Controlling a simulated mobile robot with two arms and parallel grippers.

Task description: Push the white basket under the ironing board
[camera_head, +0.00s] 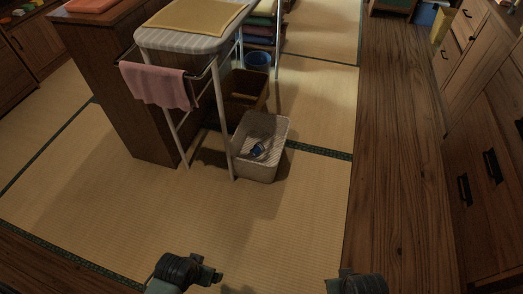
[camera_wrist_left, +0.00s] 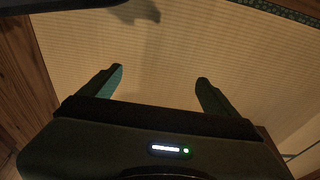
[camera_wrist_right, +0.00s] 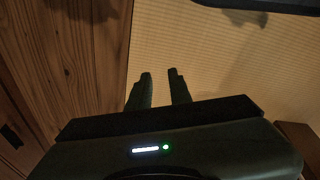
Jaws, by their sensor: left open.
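The white basket (camera_head: 245,165) stands upright on the tatami with a small blue-and-white item inside. It is beside the ironing board's front right leg, mostly out to the right of the board. The ironing board (camera_head: 183,42) has a striped grey top and thin white legs, with a pink cloth hanging at its near end. My left gripper (camera_wrist_left: 160,75) is open and empty, over bare floor well in front of the basket. My right gripper (camera_wrist_right: 160,73) is over bare tatami, its fingertips a narrow gap apart with nothing seen between them. Both are apart from the basket.
A brown basket (camera_head: 245,88) and a blue bucket (camera_head: 258,58) stand behind the white basket. A dark wooden cabinet (camera_head: 125,95) is left of the board. Drawers (camera_head: 490,170) line the right side. The tatami in front of the basket is clear.

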